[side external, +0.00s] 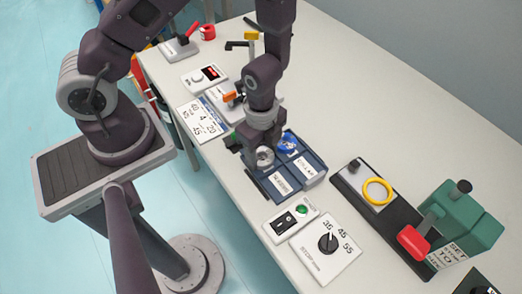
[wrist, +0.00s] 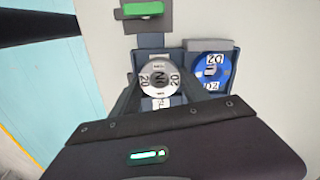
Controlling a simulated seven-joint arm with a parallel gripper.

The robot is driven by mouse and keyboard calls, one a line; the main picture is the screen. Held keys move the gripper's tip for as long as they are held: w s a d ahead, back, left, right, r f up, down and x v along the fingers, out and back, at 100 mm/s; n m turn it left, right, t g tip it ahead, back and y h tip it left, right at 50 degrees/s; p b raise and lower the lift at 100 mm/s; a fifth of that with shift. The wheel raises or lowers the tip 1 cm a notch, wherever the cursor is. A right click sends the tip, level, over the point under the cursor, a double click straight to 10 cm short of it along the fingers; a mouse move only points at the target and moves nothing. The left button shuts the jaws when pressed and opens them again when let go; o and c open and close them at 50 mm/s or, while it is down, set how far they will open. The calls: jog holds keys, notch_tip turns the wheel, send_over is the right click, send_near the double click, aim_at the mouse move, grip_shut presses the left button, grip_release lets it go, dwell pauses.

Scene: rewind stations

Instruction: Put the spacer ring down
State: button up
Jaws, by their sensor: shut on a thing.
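My gripper (side external: 264,158) is shut on a silver spacer ring (wrist: 160,64), marked 20, which also shows as a small grey disc in the side view (side external: 265,155). The ring is over the left compartment of a dark blue two-compartment tray (side external: 318,181). I cannot tell whether it touches the tray floor. A blue ring (wrist: 211,68), also marked 20, lies in the right compartment; it shows in the side view too (side external: 288,142). White labels are on the tray's near side. My fingers hide part of the left compartment.
Right of the tray, a black-based fixture (side external: 352,183) holds a yellow ring (side external: 389,187), beside a green block (side external: 465,221) with a red handle (side external: 412,242). A switch box (side external: 291,217) and a dial panel (side external: 325,262) stand in front.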

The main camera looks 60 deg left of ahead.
jog(key=o, duration=1.5)
jog(key=shift+a+f, duration=0.1)
jog(key=shift+f, duration=0.6)
jog(key=shift+c, duration=0.2)
jog(key=a+r+n+t+y, duration=0.1)
jog(key=a+r+n, duration=0.1)
jog(key=r, duration=0.8)
jog(key=a+r+n+y, duration=0.1)
jog(key=a+r+n, duration=0.1)
jog(key=r, duration=0.8)
jog(key=s+a+r+n+t+h, duration=0.1)
jog(key=s+r+n+t, duration=0.3)
jog(key=s+r+n, duration=0.6)
notch_tip(320, 180, up, 3)
jog(key=shift+s+f+n+h, duration=0.1)
jog(key=shift+s+n+h, duration=0.3)
jog(key=shift+n, duration=0.5)
jog(key=shift+w+a, duration=0.1)
